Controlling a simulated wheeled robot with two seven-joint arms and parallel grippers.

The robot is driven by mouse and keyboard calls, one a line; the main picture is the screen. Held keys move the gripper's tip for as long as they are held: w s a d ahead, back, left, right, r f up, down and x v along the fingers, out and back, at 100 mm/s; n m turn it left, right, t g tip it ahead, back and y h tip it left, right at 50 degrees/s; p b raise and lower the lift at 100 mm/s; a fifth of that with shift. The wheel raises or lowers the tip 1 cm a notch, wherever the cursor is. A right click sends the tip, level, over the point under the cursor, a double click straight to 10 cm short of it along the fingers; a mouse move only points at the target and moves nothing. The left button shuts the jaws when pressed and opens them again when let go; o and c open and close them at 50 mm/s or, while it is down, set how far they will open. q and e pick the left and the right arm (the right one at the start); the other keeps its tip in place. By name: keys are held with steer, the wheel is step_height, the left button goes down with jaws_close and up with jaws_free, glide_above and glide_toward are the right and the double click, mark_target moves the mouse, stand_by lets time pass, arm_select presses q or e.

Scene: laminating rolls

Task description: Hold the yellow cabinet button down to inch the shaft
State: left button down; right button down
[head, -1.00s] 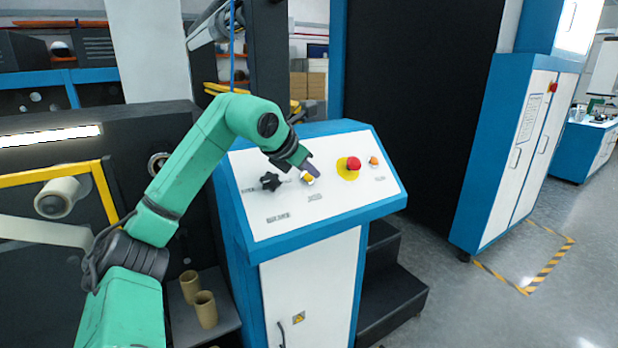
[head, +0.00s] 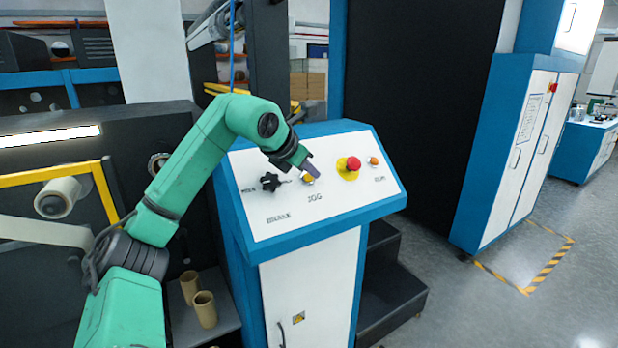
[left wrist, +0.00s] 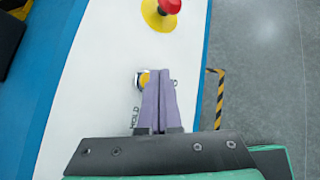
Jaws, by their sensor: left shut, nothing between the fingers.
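The yellow button (head: 307,180) sits in a metal ring on the white sloped panel of the blue cabinet (head: 320,220), above the label JOG. My left gripper (head: 314,170) has its purple fingers shut and empty, with the tips at the button in the head view. In the left wrist view the closed fingers (left wrist: 160,75) partly cover the button (left wrist: 143,79), which shows at their left edge. I cannot tell whether the fingers press it or hover just above it. My right gripper is not in view.
A red mushroom button (head: 353,163) on a yellow disc stands to the right of the yellow button, with a small orange button (head: 374,161) beyond it. A black star knob (head: 270,182) is to the left. Cardboard tubes (head: 204,308) stand left of the cabinet.

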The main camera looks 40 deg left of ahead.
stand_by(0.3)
arm_select(q)
steer(key=shift+w+a+f, duration=0.1)
steer(key=shift+a+f, duration=0.2)
steer(key=shift+a+f+b, duration=0.25)
steer(key=shift+f+b, duration=0.05)
stand_by(0.7)
steer(key=shift+r, duration=0.15)
stand_by(4.8)
steer(key=shift+d+r+p, duration=0.35)
steer(key=shift+r+p, duration=0.05)
steer(key=shift+p, duration=0.2)
steer(key=shift+d, duration=0.2)
steer(key=shift+r, duration=0.15)
